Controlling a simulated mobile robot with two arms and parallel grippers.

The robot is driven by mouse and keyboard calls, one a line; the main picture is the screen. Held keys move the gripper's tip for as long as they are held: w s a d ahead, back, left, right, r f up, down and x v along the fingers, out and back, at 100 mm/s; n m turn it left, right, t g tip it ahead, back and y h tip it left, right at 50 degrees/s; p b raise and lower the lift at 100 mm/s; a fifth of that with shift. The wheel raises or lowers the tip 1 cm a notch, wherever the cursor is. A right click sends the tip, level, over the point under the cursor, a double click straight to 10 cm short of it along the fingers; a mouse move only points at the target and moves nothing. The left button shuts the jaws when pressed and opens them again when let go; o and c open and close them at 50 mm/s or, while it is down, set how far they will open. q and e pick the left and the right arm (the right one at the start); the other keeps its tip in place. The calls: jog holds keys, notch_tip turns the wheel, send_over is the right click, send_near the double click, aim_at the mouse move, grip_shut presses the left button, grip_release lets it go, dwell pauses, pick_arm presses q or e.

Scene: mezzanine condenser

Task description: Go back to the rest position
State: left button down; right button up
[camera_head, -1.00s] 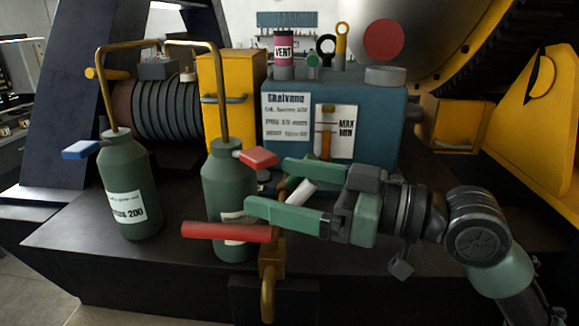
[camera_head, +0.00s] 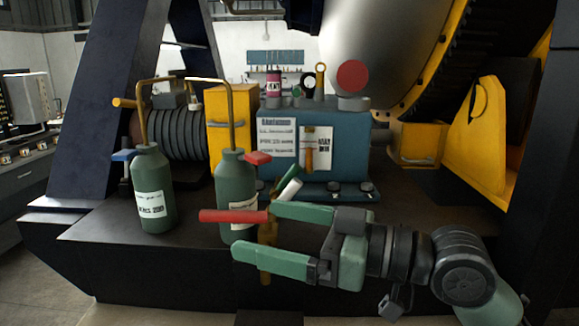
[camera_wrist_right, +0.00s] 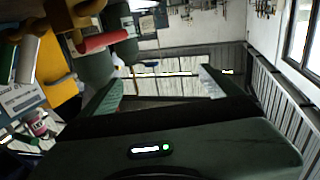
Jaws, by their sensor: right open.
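My right gripper (camera_head: 255,230) comes in from the right in the head view, in front of the dark bench. Its two green fingers are spread apart with nothing held between them. The upper finger's tip appears close to a red-handled brass valve (camera_head: 233,216); whether they touch I cannot tell. In the right wrist view the open fingers (camera_wrist_right: 160,80) also show, with free space between them. My left gripper is not in view.
Two green bottles (camera_head: 152,190) (camera_head: 229,182) with brass pipes stand left of my gripper. A blue tank (camera_head: 350,150) stands behind it, with a yellow box (camera_head: 233,120) beside it. The dark bench top (camera_head: 430,205) is bare at right.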

jog(key=s+d+f+m+t+h, duration=0.1)
jog(key=d+f+m+h, duration=0.2)
jog(key=f, duration=0.8)
jog(key=d+f+m+h, duration=0.2)
jog(key=d+f+h, duration=0.1)
jog(key=f, duration=0.7)
jog(key=s+d+f+m+t+h, duration=0.1)
jog(key=d+f+m+h, duration=0.25)
jog(key=f, duration=0.75)
jog(key=s+d+f+m+g+h, duration=0.2)
jog(key=s+d+f+h, duration=0.1)
jog(key=s+d+f, duration=0.5)
jog(key=s+d+f+m+g+h, duration=0.1)
jog(key=s+d+f+g+h, duration=0.35)
jog(key=s, duration=0.45)
notch_tip(320, 180, down, 27)
jog(key=s, duration=0.2)
jog(key=s+d+f, duration=0.1)
jog(key=s+f, duration=0.7)
jog(key=s+d+f, duration=0.2)
jog(key=s+f, duration=0.7)
jog(key=shift+d+g, duration=0.3)
jog(key=shift+g, duration=0.15)
